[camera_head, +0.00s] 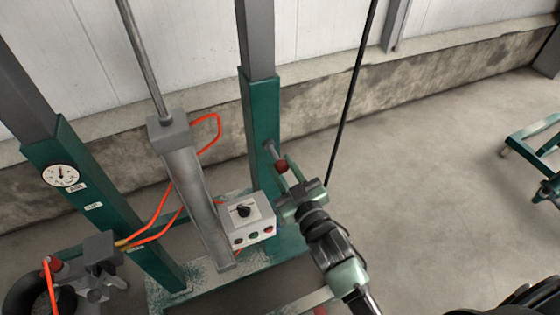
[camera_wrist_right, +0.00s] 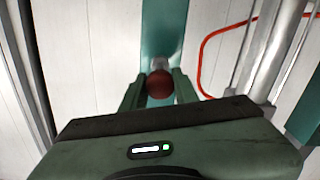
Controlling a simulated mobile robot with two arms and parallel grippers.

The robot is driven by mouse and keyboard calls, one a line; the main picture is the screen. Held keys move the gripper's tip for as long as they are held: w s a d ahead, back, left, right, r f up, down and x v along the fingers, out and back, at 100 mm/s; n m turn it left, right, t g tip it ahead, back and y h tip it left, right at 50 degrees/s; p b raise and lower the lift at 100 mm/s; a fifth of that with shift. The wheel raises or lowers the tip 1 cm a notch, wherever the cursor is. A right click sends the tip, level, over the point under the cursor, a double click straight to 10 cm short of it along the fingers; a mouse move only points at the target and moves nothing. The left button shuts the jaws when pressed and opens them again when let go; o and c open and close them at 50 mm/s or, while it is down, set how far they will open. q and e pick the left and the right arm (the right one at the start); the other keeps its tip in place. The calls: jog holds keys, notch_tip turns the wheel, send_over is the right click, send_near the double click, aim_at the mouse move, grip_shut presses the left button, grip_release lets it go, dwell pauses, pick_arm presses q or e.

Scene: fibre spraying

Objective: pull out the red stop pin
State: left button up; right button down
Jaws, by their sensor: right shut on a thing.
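The red stop pin (camera_head: 281,166) has a round dark red knob and a grey shank that meets the green upright post (camera_head: 262,120). In the right wrist view the knob (camera_wrist_right: 159,84) sits between the two green fingers, with a bit of grey shank behind it against the post. My right gripper (camera_head: 287,172) comes in from the lower right and is shut on the knob. How much of the shank is inside the post cannot be told. My left gripper is not in view.
A grey cylinder (camera_head: 190,190) with a rod and orange hoses stands left of the post. A control box (camera_head: 247,221) with a knob and buttons sits close below the pin. A gauge (camera_head: 61,174) is on the left post. Open floor (camera_head: 430,170) lies to the right.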

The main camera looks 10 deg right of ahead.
aim_at(284, 172)
jog(key=shift+f, duration=0.15)
jog(key=c, duration=1.1)
grip_release()
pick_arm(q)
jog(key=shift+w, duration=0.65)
pick_arm(e)
jog(key=shift+o, duration=0.2)
jog(key=shift+s, duration=0.1)
jog(key=s, duration=0.3)
jog(key=s+d+b, duration=0.1)
jog(key=s, duration=0.2)
jog(key=shift+s+d, duration=0.1)
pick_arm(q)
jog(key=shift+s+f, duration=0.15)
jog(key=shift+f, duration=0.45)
pick_arm(e)
jog(key=shift+s+d, duration=0.15)
jog(key=shift+s, duration=0.5)
